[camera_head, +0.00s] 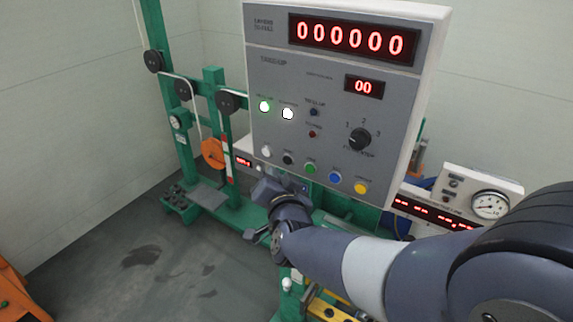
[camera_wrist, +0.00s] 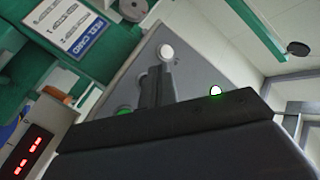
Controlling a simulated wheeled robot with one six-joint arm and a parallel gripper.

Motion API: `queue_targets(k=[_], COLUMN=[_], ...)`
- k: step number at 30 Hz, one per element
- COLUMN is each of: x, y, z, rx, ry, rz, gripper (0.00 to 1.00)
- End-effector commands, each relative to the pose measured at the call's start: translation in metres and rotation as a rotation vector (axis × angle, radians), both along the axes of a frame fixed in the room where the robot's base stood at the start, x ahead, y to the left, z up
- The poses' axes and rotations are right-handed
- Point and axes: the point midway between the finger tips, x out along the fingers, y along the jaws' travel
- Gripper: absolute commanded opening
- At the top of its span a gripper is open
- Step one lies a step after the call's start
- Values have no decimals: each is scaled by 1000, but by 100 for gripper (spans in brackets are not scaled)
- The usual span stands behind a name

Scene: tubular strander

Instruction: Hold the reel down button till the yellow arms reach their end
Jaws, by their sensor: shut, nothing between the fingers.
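The grey control panel (camera_head: 330,125) carries a bottom row of buttons: white (camera_head: 266,150), black (camera_head: 287,158), green (camera_head: 310,168), blue (camera_head: 335,177) and yellow (camera_head: 361,188). Their labels are too small to read, so I cannot tell which is reel down. My gripper (camera_head: 285,186) is shut and empty, just below the row's left part. In the wrist view, its dark fingers (camera_wrist: 157,78) lie between the white button (camera_wrist: 166,51) and the green button (camera_wrist: 123,110). They hide the black button; contact cannot be told. The yellow arms cannot be made out clearly.
A green lamp (camera_head: 264,106) and a white lamp (camera_head: 288,113) glow on the panel. The main display (camera_head: 352,39) reads 000000. A gauge box (camera_head: 470,196) stands at right, and a green frame with pulleys (camera_head: 215,125) at left.

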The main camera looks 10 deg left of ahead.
Motion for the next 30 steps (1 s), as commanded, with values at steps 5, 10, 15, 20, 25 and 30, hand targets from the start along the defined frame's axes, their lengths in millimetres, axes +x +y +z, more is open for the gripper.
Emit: queue_targets(k=[5, 10, 15, 20, 25, 30], x=[15, 20, 20, 20, 20, 20], y=[-6, -9, -9, -9, -8, -8], z=[-2, 0, 0, 0, 0, 0], rx=[1, 0, 0, -1, -1, -1], ry=[-2, -1, -1, -1, -1, -1], rz=[0, -1, 1, 1, 1, 1], gripper=[0, 0, 0, 0, 0, 0])
